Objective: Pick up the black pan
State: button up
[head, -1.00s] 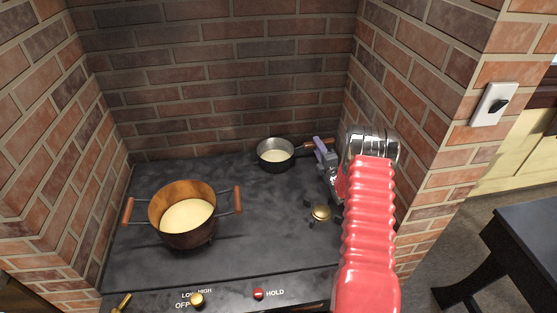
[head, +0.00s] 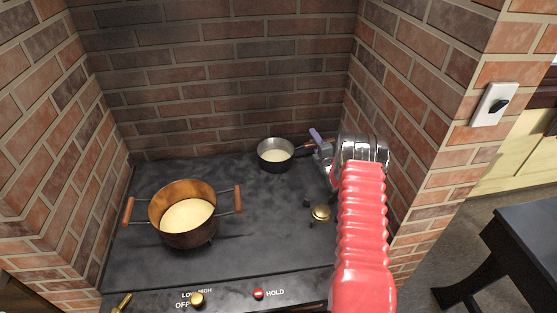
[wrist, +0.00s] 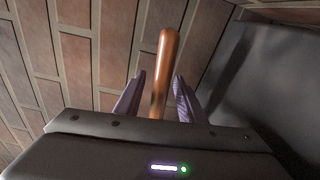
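The small black pan (head: 275,155) stands at the back right of the dark stove top, its handle pointing right toward the brick wall. A pale content shows inside it. My gripper (head: 318,143) is at the pan's handle, with its purple fingers beside it. In the wrist view the brown wooden handle (wrist: 166,70) lies between the two fingers of my gripper (wrist: 157,88), with gaps on both sides. The gripper is open around the handle. The pan's bowl is not in the wrist view.
A larger copper-brown pot (head: 188,222) with two wooden handles stands at the left of the stove top (head: 240,250). A brass knob (head: 320,212) is near my arm. Brick walls (head: 220,80) close in the back and both sides.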

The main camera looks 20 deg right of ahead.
jog(key=shift+c, duration=0.2)
dwell(0.3)
grip_shut()
jog(key=shift+f, duration=0.1)
dwell(1.0)
